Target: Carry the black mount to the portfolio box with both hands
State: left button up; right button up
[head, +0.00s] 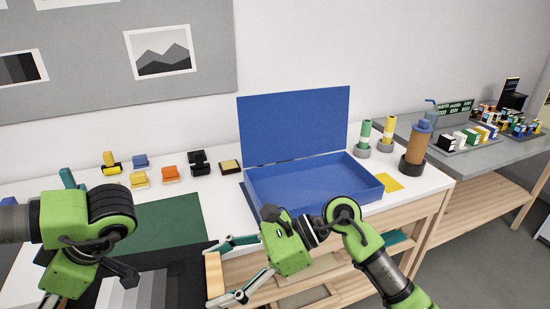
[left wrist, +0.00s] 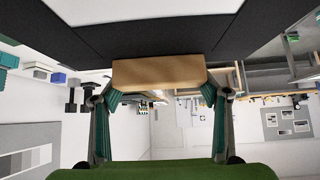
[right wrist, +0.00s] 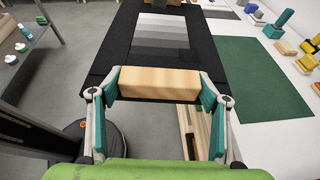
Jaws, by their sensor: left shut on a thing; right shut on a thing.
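The black mount (head: 193,262) is a flat black board framing a grey stepped print (head: 150,290), at the bottom left of the head view. My right gripper (head: 213,276) is shut on a wooden block (right wrist: 160,83) at the mount's right end. My left gripper (left wrist: 160,88) is shut on a matching wooden block (left wrist: 160,72) at the other end; its fingers are mostly hidden in the head view. The blue portfolio box (head: 320,207) stands open on the white table, its lid (head: 295,122) upright behind. It looks empty and lies beyond my right gripper.
A green mat (head: 165,228) lies left of the box. Several small coloured blocks and clips (head: 170,173) stand behind it. A yellow square (head: 388,183), two rolls and a brown bottle (head: 417,145) stand right of the box. A grey table (head: 470,155) is farther right.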

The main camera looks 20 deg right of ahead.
aim_at(304, 192)
jog(key=i+l, duration=0.2)
jog(key=l, duration=0.15)
jog(key=i+l, duration=0.2)
jog(key=l, duration=0.2)
jog(key=i+l, duration=0.2)
jog(key=l, duration=0.15)
jog(key=i+l+u, duration=0.1)
jog(key=l, duration=0.3)
jog(key=i+l, duration=0.5)
jog(key=l, duration=0.25)
jog(key=i+l, duration=0.2)
jog(key=l, duration=0.2)
jog(key=u, duration=0.05)
